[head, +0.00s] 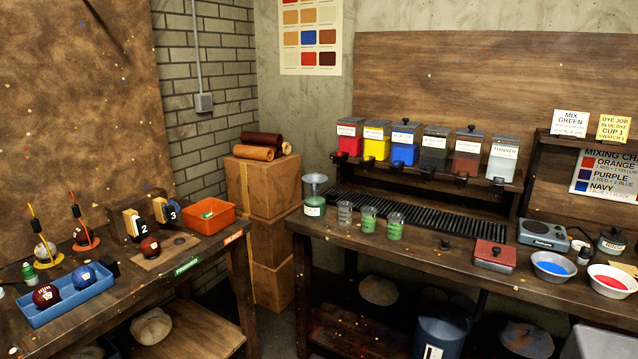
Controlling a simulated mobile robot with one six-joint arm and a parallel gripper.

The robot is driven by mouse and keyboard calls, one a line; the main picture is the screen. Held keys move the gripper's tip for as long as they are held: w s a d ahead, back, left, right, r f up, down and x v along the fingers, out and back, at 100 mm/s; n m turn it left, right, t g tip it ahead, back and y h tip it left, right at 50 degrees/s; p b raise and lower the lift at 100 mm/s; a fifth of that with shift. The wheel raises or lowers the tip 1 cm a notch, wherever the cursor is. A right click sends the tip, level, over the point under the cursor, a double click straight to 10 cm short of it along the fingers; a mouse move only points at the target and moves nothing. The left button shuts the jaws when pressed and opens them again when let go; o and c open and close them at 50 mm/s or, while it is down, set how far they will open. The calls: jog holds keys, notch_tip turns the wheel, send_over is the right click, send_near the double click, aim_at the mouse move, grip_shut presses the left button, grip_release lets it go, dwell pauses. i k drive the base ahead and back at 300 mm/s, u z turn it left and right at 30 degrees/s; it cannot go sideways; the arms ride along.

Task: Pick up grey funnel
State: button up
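A grey funnel (314,179) sits mouth up on top of a green jar (314,204) with a white label. The jar stands at the back left corner of the right-hand workbench (350,240). The funnel's wide rim and cone show; its spout is hidden in or behind the jar's neck, and I cannot tell which. My gripper is not in view.
Several small cups (368,219) stand right of the jar. A dark slatted rack (420,210) lies behind them, below coloured dye dispensers (404,146). Stacked boxes (265,190) with leather rolls stand left of the funnel. A gap separates the two benches.

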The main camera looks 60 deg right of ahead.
aim_at(314, 179)
jog(key=z, duration=0.4)
jog(key=i, duration=0.65)
jog(key=z, duration=0.25)
